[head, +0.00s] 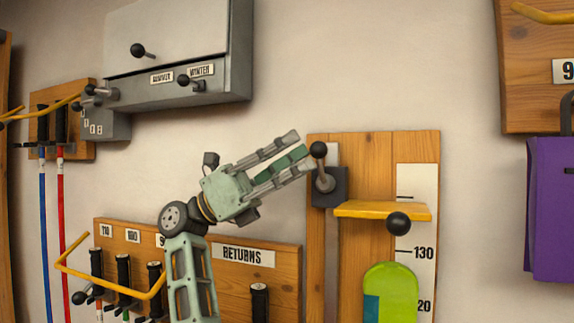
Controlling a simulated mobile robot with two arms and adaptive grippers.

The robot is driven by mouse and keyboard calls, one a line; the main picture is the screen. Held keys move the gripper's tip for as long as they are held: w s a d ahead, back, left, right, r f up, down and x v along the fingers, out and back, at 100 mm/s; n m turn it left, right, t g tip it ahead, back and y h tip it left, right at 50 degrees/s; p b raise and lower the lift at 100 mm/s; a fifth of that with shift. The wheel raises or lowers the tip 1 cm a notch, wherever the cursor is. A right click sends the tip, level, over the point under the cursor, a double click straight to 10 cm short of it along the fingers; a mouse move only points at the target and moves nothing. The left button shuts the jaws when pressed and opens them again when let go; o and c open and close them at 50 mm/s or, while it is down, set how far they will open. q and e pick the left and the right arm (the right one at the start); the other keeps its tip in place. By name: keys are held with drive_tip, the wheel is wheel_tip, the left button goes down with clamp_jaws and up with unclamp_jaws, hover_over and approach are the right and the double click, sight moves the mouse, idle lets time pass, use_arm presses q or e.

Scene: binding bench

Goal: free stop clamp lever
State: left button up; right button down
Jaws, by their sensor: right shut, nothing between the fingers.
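The stop clamp lever (325,179) has a black ball knob at its top and a short metal shaft, and it points up from a dark clamp block (337,197). The block sits on the left side of a wooden measuring board, beside a yellow stop bar (375,210). A second black knob (397,223) is at the front of the bar. My right gripper (303,153) reaches up and right with its fingertips just left of the lever's knob. It is shut and empty; whether it touches the knob I cannot tell. My left gripper is not in view.
A green board (397,290) stands below the stop bar, in front of the white scale (417,240). A grey cabinet (180,55) hangs upper left. The RETURNS rack (283,270) with black handles is below my arm. A purple bag (552,210) hangs at right.

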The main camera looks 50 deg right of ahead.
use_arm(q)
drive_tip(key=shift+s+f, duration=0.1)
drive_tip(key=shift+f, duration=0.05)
use_arm(e)
drive_tip(key=shift+s+r, duration=0.2)
drive_tip(key=shift+r, duration=0.05)
idle(0.5)
